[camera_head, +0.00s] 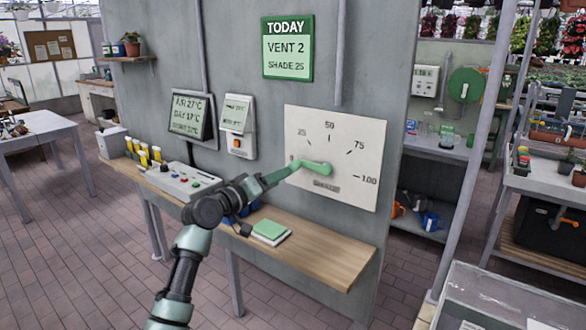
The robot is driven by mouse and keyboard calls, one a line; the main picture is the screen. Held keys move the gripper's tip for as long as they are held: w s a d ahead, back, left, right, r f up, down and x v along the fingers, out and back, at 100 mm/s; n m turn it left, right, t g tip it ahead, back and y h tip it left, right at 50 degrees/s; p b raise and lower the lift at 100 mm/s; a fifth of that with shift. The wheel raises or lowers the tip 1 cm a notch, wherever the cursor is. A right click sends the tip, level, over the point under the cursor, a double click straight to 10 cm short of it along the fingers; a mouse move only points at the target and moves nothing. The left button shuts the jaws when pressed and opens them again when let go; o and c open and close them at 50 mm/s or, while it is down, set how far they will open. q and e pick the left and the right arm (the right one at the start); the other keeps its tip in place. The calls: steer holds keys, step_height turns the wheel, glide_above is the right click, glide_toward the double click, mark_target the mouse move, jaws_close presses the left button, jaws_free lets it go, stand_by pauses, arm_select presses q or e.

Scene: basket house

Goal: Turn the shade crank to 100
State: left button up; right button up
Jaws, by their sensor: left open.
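The shade crank (318,168) is a green lever on a white dial plate (352,142) fixed to the grey wall. The plate is marked 25, 50, 75 and 100, with the low end at the left. The crank's arm extends left from its hub, toward the low end near the 0 mark. My left gripper (289,171) is open at the left end of the crank. Its fingers overlap the handle in the picture, and I cannot tell whether they touch it. My right gripper is not in view.
A green sign (288,48) reads TODAY, VENT 2, SHADE 25. Below the dial, a wooden shelf (322,262) holds a control box (182,182) and a green book (270,232). Two display panels hang left of the dial. A grey post (478,150) stands to the right.

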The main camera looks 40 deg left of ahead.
mark_target(291, 164)
arm_select(q)
steer(key=w, duration=0.2)
steer(key=w+p, duration=0.1)
steer(key=w, duration=0.1)
steer(key=w+a+r+p, duration=0.1)
steer(key=w, duration=0.1)
steer(key=shift+w, duration=0.35)
steer(key=shift+w+f, duration=0.15)
steer(key=shift+w, duration=0.4)
jaws_close()
steer(key=shift+f, duration=0.1)
stand_by(0.6)
